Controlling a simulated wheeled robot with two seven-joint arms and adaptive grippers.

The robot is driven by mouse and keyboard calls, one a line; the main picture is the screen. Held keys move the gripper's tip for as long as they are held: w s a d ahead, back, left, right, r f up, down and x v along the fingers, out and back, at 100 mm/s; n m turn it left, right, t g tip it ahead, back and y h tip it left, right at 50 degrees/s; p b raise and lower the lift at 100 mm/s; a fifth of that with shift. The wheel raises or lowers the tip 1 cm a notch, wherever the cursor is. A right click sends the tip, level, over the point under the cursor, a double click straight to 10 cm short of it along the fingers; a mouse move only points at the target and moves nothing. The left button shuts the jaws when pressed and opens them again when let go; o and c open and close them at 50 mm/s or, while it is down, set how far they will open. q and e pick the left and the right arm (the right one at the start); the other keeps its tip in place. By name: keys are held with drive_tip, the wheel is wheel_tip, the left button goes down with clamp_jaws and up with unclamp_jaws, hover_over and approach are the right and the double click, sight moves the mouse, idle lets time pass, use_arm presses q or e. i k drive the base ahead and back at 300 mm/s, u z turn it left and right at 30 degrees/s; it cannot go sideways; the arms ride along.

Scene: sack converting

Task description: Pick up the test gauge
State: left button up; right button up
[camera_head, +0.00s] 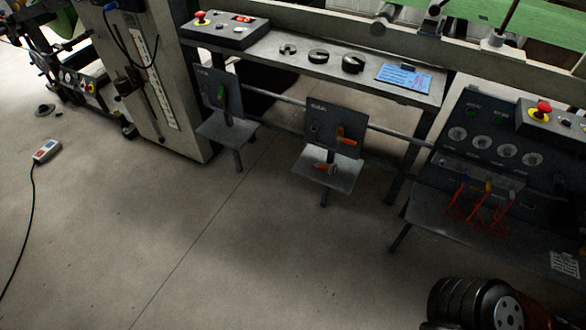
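I cannot tell for sure which thing is the test gauge. Several round white dials (457,134) are set in the dark panel at the right. Dark round pieces lie on the grey bench (245,45): a small one (287,49), a ring-like one (318,56) and a thicker one (352,64). A small object with orange (326,168) is on the low middle shelf (342,180), too small to make out. Neither of my grippers is in view; only a dark arm part of mine shows at the lower right.
A blue sheet (404,77) lies on the bench. Red hoses (479,208) hang at the right panel. Control boxes with red buttons stand at the bench's left end (225,31) and far right (553,121). A corded pendant (46,151) lies on the floor. The middle floor is clear.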

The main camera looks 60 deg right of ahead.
sight(332, 170)
drive_tip(key=i, duration=0.65)
drive_tip(key=z, duration=0.75)
drive_tip(key=i, duration=0.65)
drive_tip(key=z, duration=0.65)
